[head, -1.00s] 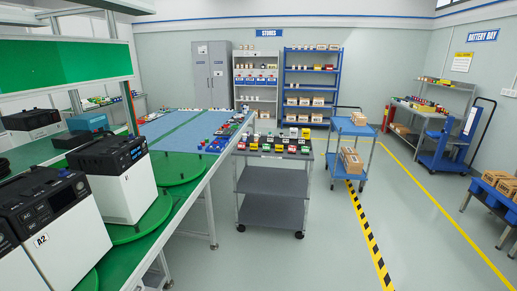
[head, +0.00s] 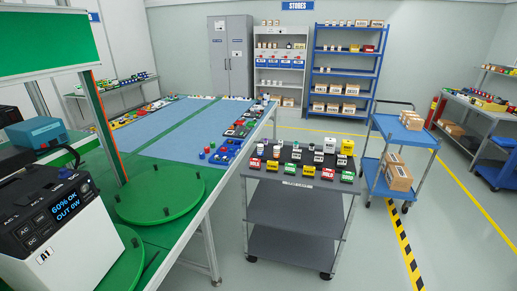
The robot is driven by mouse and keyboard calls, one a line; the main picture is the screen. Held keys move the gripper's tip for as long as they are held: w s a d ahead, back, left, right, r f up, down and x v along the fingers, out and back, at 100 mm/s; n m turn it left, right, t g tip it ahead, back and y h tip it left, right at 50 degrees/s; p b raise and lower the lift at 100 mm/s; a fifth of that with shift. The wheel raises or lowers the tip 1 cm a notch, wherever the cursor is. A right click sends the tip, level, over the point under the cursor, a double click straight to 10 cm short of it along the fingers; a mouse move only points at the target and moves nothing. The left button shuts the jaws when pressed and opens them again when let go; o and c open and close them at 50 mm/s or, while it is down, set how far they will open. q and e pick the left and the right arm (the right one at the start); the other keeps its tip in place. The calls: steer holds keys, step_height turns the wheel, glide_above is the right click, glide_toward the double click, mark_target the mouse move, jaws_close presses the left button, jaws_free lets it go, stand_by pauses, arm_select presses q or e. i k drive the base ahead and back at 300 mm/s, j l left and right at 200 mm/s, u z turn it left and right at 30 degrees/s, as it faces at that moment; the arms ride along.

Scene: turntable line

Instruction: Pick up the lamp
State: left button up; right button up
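I cannot make out a lamp for certain in the head view. Several small items stand on the top of a grey cart (head: 295,205) in the middle. At its front are red, yellow and green labelled blocks, such as a red block (head: 319,173). Behind them are small white, dark and yellow items, such as a yellow one (head: 347,147). They are too small to tell whether one is a lamp. Neither of my grippers is in view.
A white power unit marked A1 (head: 70,245) stands on the green-topped bench at left, by an empty green turntable (head: 158,195). Small parts line the blue mat (head: 190,120). A blue trolley (head: 405,131) holds cartons. Grey floor (head: 375,250) is clear right of the cart.

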mark_target(260, 146)
steer(key=i+l+u, duration=0.1)
steer(key=u, duration=0.3)
steer(key=i+l+u, duration=0.1)
steer(key=u, duration=0.35)
steer(key=i+l+u, duration=0.1)
steer(key=l, duration=0.25)
steer(key=i+l+u, duration=0.1)
steer(key=i+l, duration=0.15)
steer(key=i+l+u, duration=0.1)
steer(key=l, duration=0.35)
steer(key=i+l+u, duration=0.1)
steer(key=l, duration=0.25)
steer(key=i+l+u, duration=0.15)
steer(key=l, duration=0.25)
steer(key=i+l+u, duration=0.1)
steer(key=l, duration=0.3)
steer(key=i, duration=0.05)
